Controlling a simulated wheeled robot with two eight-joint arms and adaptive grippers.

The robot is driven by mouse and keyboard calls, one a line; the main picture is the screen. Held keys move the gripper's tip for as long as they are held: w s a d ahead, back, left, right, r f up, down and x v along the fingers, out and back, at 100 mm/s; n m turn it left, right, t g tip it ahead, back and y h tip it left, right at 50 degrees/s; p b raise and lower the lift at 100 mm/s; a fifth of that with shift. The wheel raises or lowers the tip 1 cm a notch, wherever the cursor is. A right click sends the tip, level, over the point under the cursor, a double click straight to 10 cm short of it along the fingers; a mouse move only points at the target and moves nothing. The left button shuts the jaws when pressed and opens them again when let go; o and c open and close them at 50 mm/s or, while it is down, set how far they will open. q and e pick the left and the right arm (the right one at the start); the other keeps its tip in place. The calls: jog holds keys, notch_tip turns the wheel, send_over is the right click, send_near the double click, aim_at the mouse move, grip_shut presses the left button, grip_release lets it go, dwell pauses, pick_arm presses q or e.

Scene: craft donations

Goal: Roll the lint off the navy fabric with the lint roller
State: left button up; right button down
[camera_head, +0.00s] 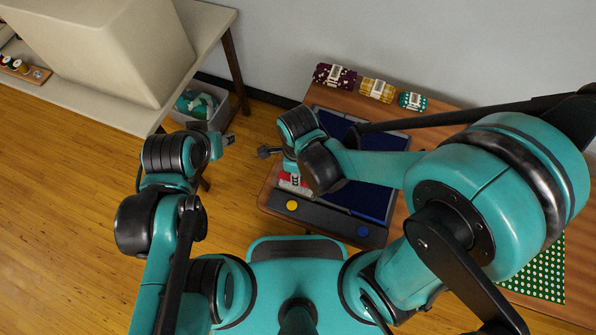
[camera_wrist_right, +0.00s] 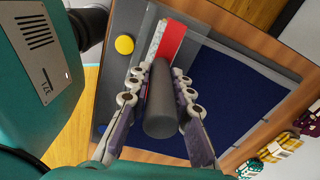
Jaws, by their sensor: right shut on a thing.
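The navy fabric (camera_head: 368,200) lies flat on the wooden table, partly hidden behind my right arm. It also fills the middle of the right wrist view (camera_wrist_right: 235,98). No lint can be made out on it. My right gripper (camera_wrist_right: 160,73) is shut on a dark grey cylinder, seemingly the handle of the lint roller (camera_wrist_right: 160,105), near the fabric's edge. The roller's far end is hard to tell from the red and white piece (camera_wrist_right: 170,42) beyond it. In the head view my wrist hides this grip. My left gripper (camera_head: 228,140) is away from the table, its jaws unclear.
A dark strip with a yellow disc (camera_head: 292,205) and a blue disc (camera_head: 362,231) runs along the near edge. Rolled fabrics (camera_head: 377,89) lie at the back. Green dotted cloth (camera_head: 540,272) is at right. A pale table (camera_head: 208,22) and a bin (camera_head: 212,107) stand left.

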notch_tip(320, 180, up, 14)
jog(key=p, duration=1.1)
jog(key=shift+f, duration=0.2)
jog(key=shift+w, duration=0.1)
